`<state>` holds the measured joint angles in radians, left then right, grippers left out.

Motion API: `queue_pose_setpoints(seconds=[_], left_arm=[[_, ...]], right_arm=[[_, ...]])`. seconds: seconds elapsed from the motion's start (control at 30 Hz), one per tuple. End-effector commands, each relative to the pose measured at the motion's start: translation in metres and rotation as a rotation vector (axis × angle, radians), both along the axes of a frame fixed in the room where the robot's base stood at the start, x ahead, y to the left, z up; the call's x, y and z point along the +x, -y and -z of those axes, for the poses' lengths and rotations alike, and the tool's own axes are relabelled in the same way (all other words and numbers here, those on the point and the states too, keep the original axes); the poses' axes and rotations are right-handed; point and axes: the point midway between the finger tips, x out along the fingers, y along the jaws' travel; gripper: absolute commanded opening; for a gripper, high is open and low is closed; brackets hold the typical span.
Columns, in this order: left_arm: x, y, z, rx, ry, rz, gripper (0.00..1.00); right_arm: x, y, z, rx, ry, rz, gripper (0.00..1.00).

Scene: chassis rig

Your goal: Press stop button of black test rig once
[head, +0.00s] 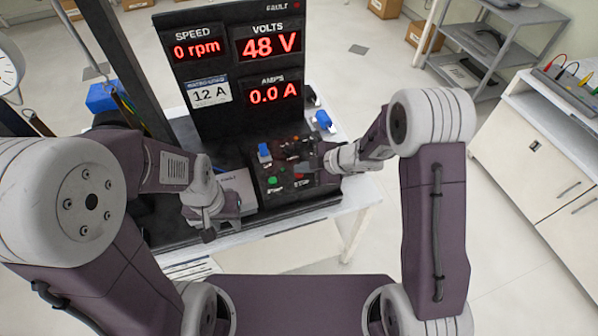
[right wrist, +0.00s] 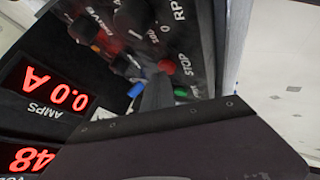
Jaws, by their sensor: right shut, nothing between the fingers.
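The black test rig (head: 215,95) stands on a white bench, with its control panel (head: 262,192) low in front. In the right wrist view the red stop button (right wrist: 167,66) sits beside its STOP label, with a green button (right wrist: 180,92) close by. My right gripper (head: 318,165) is shut and empty over the right side of the panel, covering part of it. Its grey fingertip (right wrist: 157,90) shows near the red button; I cannot tell whether they touch. My left gripper (head: 208,228) hangs left of the panel; its fingers are too unclear to read.
The rig's displays show 0 rpm, 48 V and 0.0 A. A white cabinet (head: 545,150) and grey shelf (head: 490,50) stand at the right. The floor between is clear.

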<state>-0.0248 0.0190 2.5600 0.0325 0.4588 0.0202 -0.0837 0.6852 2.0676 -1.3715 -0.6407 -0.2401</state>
Motion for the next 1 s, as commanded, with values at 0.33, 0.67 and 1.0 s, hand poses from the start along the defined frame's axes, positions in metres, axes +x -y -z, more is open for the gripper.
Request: queue_pose_setpoints(seconds=[0.33, 0.67, 1.0], left_arm=[[0.0, 0.0, -0.013, 0.0, 0.0, 0.0, 0.36], [0.0, 0.0, -0.026, 0.0, 0.0, 0.0, 0.36], [0.0, 0.0, -0.061, 0.0, 0.0, 0.0, 0.36]], right_arm=[[0.0, 0.0, -0.012, 0.0, 0.0, 0.0, 0.0], [0.0, 0.0, -0.024, 0.0, 0.0, 0.0, 0.0], [0.0, 0.0, -0.058, 0.0, 0.001, -0.001, 0.0]])
